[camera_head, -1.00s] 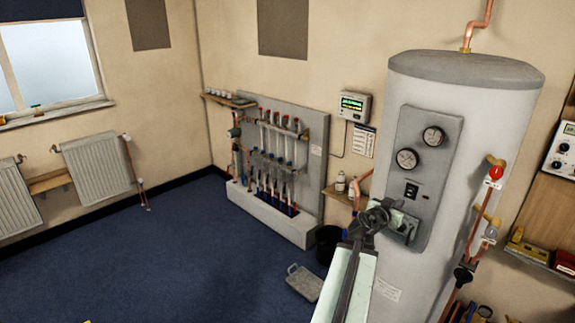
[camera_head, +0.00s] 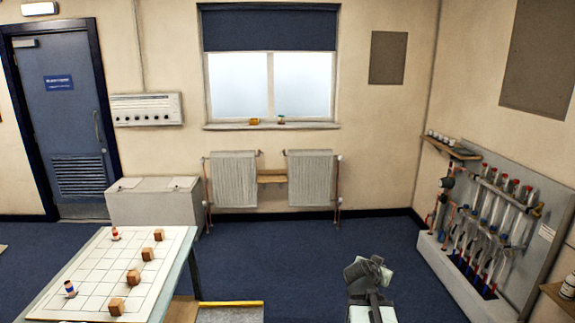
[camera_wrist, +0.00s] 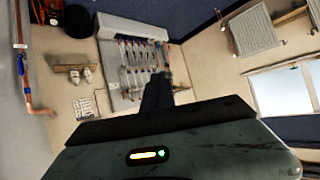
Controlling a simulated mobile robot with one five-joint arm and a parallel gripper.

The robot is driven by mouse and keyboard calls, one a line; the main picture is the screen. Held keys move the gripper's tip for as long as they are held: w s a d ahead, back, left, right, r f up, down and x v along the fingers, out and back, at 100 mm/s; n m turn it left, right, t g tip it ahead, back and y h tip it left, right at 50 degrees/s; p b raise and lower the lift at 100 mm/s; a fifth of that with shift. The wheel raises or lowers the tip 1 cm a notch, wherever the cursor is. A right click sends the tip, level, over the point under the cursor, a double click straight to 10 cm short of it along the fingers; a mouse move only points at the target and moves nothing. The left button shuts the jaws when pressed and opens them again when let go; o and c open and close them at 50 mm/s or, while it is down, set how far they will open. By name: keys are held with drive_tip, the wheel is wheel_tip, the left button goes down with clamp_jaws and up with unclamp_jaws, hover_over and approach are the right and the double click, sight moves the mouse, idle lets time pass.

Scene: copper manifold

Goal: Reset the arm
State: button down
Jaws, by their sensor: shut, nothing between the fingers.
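My arm shows at the lower edge of the head view, right of centre, in front of the blue floor. My gripper (camera_head: 368,274) is at its upper end, over open floor and apart from everything around it. In the wrist view the dark fingers of my gripper (camera_wrist: 158,94) are together with nothing between them. They point towards the copper manifold (camera_wrist: 135,65), which looks tilted there. The manifold's grey back panel (camera_head: 548,225) stands at the right wall in the head view.
A white gridded table (camera_head: 85,275) with several wooden blocks stands at the lower left. Two radiators (camera_head: 310,180) hang under the window (camera_head: 270,85). A grey chest (camera_head: 155,205) is beside the blue door (camera_head: 65,120). Floor between radiators and arm is clear.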

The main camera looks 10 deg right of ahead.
drive_tip(key=w+a+f+n+g+y, duration=0.1)
drive_tip(key=a+f+y, duration=0.1)
drive_tip(key=a, duration=0.6)
drive_tip(key=w+a+f+n+y, duration=0.1)
drive_tip(key=a+f+n, duration=0.15)
drive_tip(key=a, duration=0.45)
drive_tip(key=s+a+f+n+g+y, duration=0.3)
drive_tip(key=s+a, duration=0.3)
drive_tip(key=a, duration=0.3)
drive_tip(key=s+a+f+n+g+y, duration=0.3)
drive_tip(key=s+a, duration=0.3)
drive_tip(key=a, duration=0.2)
drive_tip(key=shift+s+a+f+n+g, duration=0.3)
drive_tip(key=shift+a+f+n, duration=0.15)
drive_tip(key=shift+n, duration=0.3)
drive_tip(key=shift+d, duration=0.15)
